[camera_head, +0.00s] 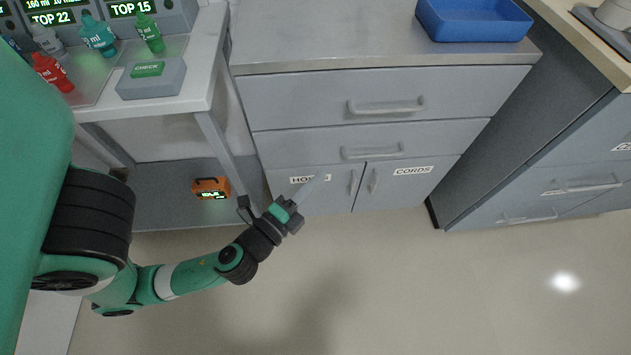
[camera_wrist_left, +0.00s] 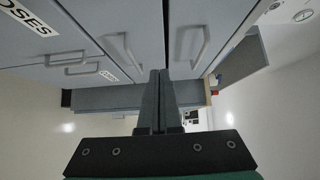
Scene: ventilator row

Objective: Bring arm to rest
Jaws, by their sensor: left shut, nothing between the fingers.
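My left arm comes in from the left in the head view and reaches over the floor. Its gripper (camera_head: 310,190) is in front of the lower cabinet door labelled HO..., the rest of that label being covered. In the left wrist view the two fingers of the left gripper (camera_wrist_left: 158,100) are together with nothing between them. The grey cabinet (camera_head: 385,135) has two drawers above two doors, all closed. From the frames I cannot tell whether the fingertips touch the door. My right gripper is not in view.
A blue tray (camera_head: 470,22) stands on the cabinet top. A side table at the upper left carries bottles, such as a red one (camera_head: 52,72), and a grey CHECK box (camera_head: 150,78). An orange device (camera_head: 211,188) sits on its lower shelf. The floor (camera_head: 400,290) at right is clear.

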